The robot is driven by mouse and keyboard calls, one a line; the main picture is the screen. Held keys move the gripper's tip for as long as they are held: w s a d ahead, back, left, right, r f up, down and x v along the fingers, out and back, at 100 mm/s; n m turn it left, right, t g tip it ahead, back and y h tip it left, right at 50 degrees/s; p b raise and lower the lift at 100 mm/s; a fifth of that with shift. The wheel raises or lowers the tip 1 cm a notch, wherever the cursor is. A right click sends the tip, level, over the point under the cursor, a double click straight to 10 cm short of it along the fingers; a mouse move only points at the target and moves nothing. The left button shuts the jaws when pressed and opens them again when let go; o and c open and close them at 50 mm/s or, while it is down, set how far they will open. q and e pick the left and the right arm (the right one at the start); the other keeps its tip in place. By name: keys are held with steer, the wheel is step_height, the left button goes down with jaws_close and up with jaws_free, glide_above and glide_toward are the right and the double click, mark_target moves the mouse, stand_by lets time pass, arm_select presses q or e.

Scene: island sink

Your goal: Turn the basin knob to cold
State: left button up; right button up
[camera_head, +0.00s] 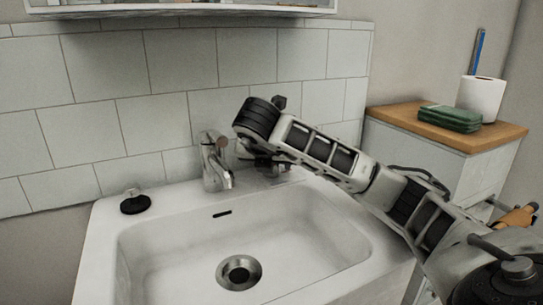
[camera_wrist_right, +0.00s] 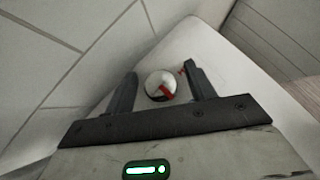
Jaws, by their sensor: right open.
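The basin knob (camera_wrist_right: 158,82) is a round, pale metallic cap with a red pointer, seen from above in the right wrist view. A small red mark also shows beside it, near the right finger. My right gripper (camera_wrist_right: 160,74) is open, with one finger on each side of the knob and visible gaps between. In the head view my right gripper (camera_head: 266,166) is just right of the metal faucet (camera_head: 215,165), at the back rim of the white sink (camera_head: 105,230); my arm mostly hides the knob there. My left gripper is not in view.
A black-based fitting (camera_head: 135,203) stands on the sink's left back corner. The tiled wall (camera_head: 100,80) is close behind the faucet. On the right, a wooden-topped cabinet (camera_head: 395,114) holds green cloths (camera_head: 450,118) and a paper roll (camera_head: 482,98). The basin is empty.

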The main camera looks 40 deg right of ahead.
steer(key=shift+r, duration=0.45)
steer(key=r, duration=0.1)
steer(key=s+a+r, duration=0.1)
steer(key=r, duration=0.1)
steer(key=r+p, duration=0.1)
steer(key=shift+s+a+r, duration=0.15)
steer(key=shift+r, duration=0.15)
arm_select(q)
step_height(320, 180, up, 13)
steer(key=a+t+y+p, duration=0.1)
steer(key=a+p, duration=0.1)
steer(key=p, duration=1.1)
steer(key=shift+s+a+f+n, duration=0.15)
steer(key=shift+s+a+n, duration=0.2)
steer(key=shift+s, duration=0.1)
arm_select(e)
steer(key=s+a+r, duration=0.7)
steer(key=s, duration=0.2)
steer(key=shift+s+a+r, duration=0.2)
steer(key=shift+a, duration=0.2)
